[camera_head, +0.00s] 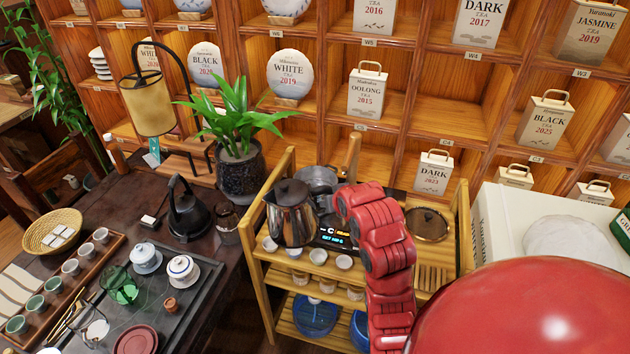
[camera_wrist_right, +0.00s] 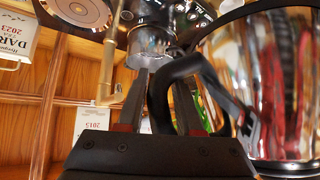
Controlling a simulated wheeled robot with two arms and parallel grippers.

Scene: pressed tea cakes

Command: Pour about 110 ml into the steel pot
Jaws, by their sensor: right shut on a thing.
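A shiny steel kettle (camera_head: 290,214) with a dark lid shows over the left part of the bamboo cart in the head view. My right gripper (camera_wrist_right: 162,100) is shut on its black handle; the kettle's mirror-like body (camera_wrist_right: 290,90) fills the right of the wrist view. The kettle looks near upright; I cannot tell whether its base touches anything. A grey metal pot (camera_head: 318,178) is just behind it, partly hidden by the kettle and my red right arm. No stream of liquid shows, and the contents are hidden. My left gripper is not in view.
The cart (camera_head: 258,255) holds small white cups (camera_head: 343,262), a lit display (camera_head: 336,237) and a round dark lid-like disc (camera_head: 428,224). A potted plant (camera_head: 240,165) and black kettle (camera_head: 188,212) stand left. The tea shelf (camera_head: 450,110) closes off the back.

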